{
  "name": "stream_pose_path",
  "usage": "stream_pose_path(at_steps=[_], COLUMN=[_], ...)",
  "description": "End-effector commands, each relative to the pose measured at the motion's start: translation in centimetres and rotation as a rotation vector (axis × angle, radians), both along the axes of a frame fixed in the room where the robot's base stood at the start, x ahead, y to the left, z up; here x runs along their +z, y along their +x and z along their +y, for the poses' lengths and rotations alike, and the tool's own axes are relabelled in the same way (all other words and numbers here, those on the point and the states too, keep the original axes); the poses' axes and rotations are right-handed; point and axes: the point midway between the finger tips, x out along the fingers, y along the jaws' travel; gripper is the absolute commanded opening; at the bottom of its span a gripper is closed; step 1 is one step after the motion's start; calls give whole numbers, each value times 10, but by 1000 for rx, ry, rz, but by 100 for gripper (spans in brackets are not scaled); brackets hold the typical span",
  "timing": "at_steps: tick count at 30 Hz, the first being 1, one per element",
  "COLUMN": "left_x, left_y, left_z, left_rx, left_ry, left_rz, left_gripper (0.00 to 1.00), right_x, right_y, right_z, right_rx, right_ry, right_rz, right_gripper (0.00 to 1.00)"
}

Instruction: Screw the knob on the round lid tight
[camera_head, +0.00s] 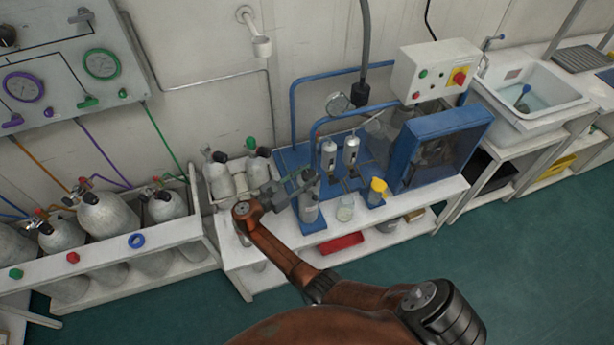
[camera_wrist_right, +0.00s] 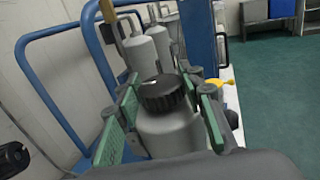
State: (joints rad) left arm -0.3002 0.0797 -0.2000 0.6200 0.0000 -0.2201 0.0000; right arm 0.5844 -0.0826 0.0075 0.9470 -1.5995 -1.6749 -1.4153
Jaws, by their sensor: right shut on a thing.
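A grey cylindrical canister (camera_head: 308,208) stands upright at the front of the blue stand on the bench. On top it has a round, black, ribbed knob (camera_wrist_right: 162,94), the part that looks most like the task's knob; no separate round lid is clearly visible. My right gripper (camera_head: 298,188) comes at the canister from the left. In the right wrist view its green-padded fingers lie on both sides of the grey canister (camera_wrist_right: 170,133), just below the knob, shut on its upper body. The contact itself is partly hidden. My left gripper is out of view.
Two slimmer grey cylinders (camera_head: 328,155) stand behind on the blue stand. A blue guard box (camera_head: 440,145) closes off the right. Gas cylinders (camera_head: 105,217) stand in a rack at left.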

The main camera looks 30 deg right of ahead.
Motion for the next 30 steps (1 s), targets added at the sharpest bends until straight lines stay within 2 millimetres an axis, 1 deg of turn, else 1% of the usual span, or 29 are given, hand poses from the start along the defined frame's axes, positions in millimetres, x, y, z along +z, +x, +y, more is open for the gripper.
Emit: stream_pose_path(at_steps=[1,9,26,27,30], left_x=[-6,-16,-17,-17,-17], left_y=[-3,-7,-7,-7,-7], left_z=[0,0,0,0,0], left_rx=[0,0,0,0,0], left_ry=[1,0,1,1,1], left_rz=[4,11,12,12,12], left_gripper=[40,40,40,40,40], right_x=[-2,-1,1,1,1], right_y=[2,1,0,0,0], right_z=[0,-1,-2,-2,-2], right_rx=[-27,-128,-157,-157,-156], right_ry=[-2,-2,-2,-2,-1], right_rz=[-1,-1,-2,-2,-2], right_gripper=[11,11,11,38,45])
